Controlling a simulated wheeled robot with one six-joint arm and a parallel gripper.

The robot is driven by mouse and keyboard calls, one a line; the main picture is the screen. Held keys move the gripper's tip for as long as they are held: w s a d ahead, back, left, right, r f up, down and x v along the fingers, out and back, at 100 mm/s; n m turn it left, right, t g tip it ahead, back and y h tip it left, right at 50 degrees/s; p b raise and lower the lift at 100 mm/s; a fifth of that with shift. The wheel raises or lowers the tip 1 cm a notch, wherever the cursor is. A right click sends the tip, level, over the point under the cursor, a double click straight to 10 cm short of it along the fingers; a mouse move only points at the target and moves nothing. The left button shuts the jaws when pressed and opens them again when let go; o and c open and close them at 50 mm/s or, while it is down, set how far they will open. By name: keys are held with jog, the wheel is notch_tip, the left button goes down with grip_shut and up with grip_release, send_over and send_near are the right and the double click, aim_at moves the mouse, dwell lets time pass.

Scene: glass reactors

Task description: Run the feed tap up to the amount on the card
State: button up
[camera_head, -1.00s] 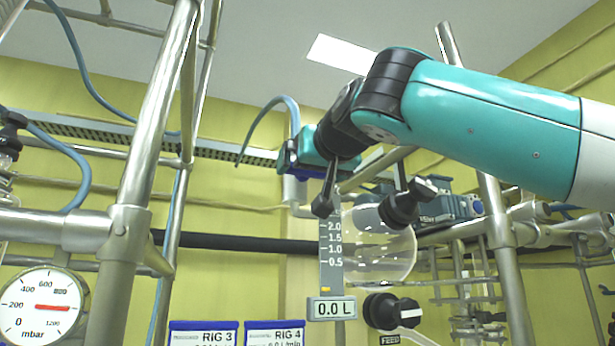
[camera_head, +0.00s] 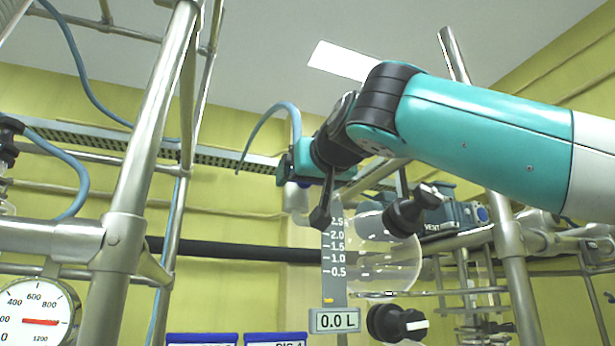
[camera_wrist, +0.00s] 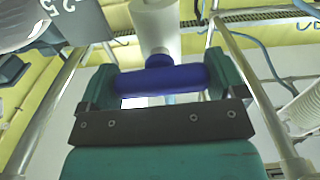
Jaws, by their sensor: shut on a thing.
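My gripper (camera_wrist: 163,80) is shut on a blue bar handle (camera_wrist: 135,82), which lies crosswise between its teal fingers in the wrist view. A white pipe (camera_wrist: 157,25) rises above the handle. In the head view my gripper (camera_head: 292,172) is at the top of a pale pipe, left of the glass vessel (camera_head: 385,260). The level scale (camera_head: 335,262) beside the vessel reads up to 2.5, with an orange mark near its bottom. The display (camera_head: 335,320) reads 0.0 L. A black knob (camera_head: 396,323) with a white bar is right of it. The card's amount is not readable.
A black knob (camera_head: 405,215) by a VENT label is right of my wrist. Metal posts (camera_head: 140,180) stand left and right. A round mbar gauge (camera_head: 38,318) is lower left. Blue-topped rig cards (camera_head: 202,339) are cut off at the bottom edge.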

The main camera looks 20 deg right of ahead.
jog(key=n+p, duration=0.1)
jog(key=n, duration=0.3)
jog(key=shift+n+p, duration=0.9)
jog(key=shift+n, duration=1.6)
jog(key=o, duration=0.6)
jog(key=shift+o, duration=0.2)
jog(key=shift+s, duration=0.1)
